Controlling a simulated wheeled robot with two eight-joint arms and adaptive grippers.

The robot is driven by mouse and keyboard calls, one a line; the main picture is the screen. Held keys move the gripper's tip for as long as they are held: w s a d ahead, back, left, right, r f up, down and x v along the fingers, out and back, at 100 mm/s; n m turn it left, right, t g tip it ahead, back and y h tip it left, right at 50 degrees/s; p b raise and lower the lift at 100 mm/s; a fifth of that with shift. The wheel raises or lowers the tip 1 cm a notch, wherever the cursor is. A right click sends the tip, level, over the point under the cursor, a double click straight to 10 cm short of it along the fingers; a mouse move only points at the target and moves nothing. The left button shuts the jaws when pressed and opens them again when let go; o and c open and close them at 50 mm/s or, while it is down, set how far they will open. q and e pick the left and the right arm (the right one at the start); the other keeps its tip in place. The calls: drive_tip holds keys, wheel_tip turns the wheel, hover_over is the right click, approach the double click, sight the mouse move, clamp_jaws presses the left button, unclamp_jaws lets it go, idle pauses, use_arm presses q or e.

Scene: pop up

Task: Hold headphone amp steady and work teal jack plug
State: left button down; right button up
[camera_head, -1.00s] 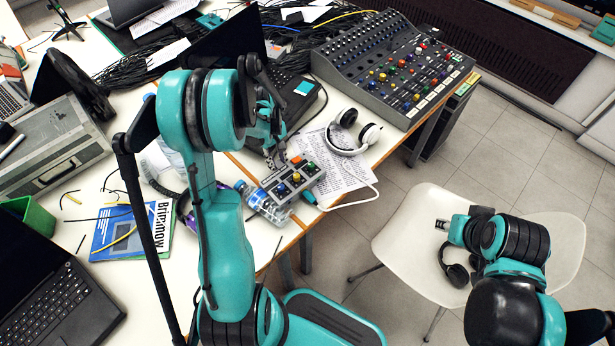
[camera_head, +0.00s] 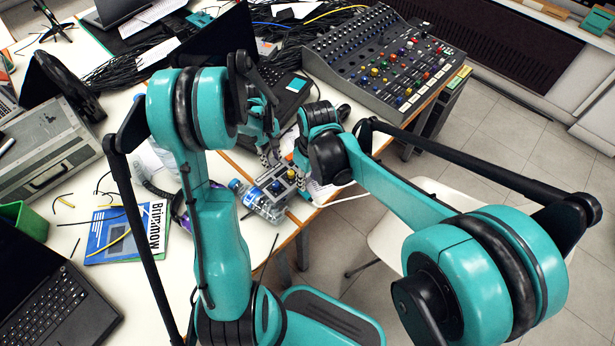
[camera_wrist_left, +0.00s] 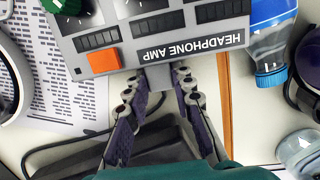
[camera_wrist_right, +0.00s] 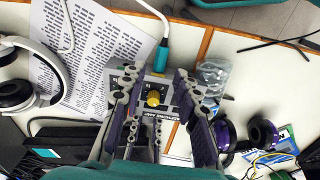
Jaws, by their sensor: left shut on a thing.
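The headphone amp (camera_wrist_left: 150,25) is a grey box with coloured knobs and an orange button. It sits near the table edge in the head view (camera_head: 285,181). My left gripper (camera_wrist_left: 157,80) is shut on the amp's rear edge, at a grey tab below the label. My right gripper (camera_wrist_right: 156,78) is open above the amp, its fingers spread over a yellow knob. The teal jack plug (camera_wrist_right: 161,55) lies at the amp's front edge with a white cable running from it. I cannot tell whether it is in a socket. My right arm hides part of the amp in the head view.
A water bottle (camera_head: 258,203) lies close beside the amp. White headphones (camera_wrist_right: 25,75) and a printed sheet (camera_wrist_right: 85,50) lie on its other side. A mixing desk (camera_head: 385,60) stands at the back right. A laptop and black cables crowd the table behind.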

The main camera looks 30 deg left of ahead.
sight(307, 194)
drive_tip(key=shift+a+f, duration=0.25)
drive_tip(key=shift+f, duration=0.35)
drive_tip(key=f, duration=0.7)
drive_tip(key=shift+a, duration=0.3)
clamp_jaws()
drive_tip(key=shift+w, duration=0.1)
drive_tip(key=shift+d, duration=0.3)
drive_tip(key=shift+s+d, duration=0.4)
drive_tip(key=shift+d, duration=0.6)
drive_tip(key=shift+s+d, duration=0.35)
drive_tip(key=shift+d, duration=0.7)
drive_tip(key=shift+s+d, duration=0.4)
drive_tip(key=shift+d, duration=0.6)
